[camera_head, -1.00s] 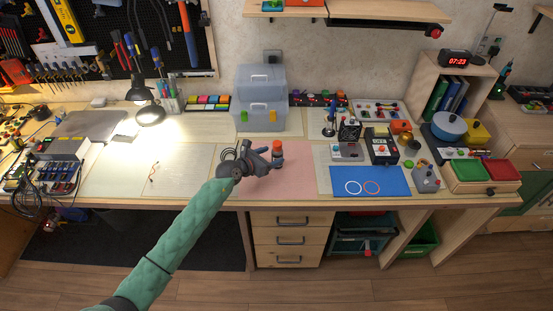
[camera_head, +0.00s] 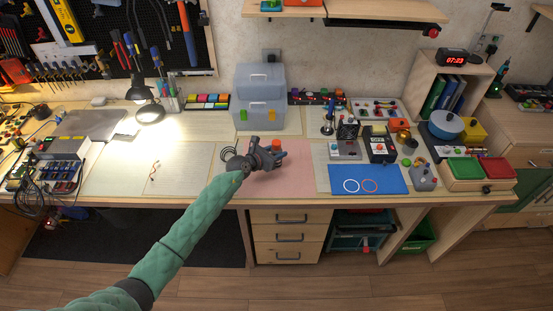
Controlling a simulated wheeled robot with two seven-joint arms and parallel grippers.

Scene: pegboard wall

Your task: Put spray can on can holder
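The spray can, a small can with an orange-red cap (camera_head: 276,144), stands upright on the pink mat (camera_head: 300,178) in the middle of the workbench. My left gripper (camera_head: 275,156) is at the can, just below the cap, and hides most of its body. At this size I cannot tell whether the fingers are closed on it or only around it. I cannot make out a can holder for certain. My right gripper is not in view.
A blue mat (camera_head: 368,180) with two rings and several devices lie to the right. A tool pegboard (camera_head: 110,30) hangs at upper left.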

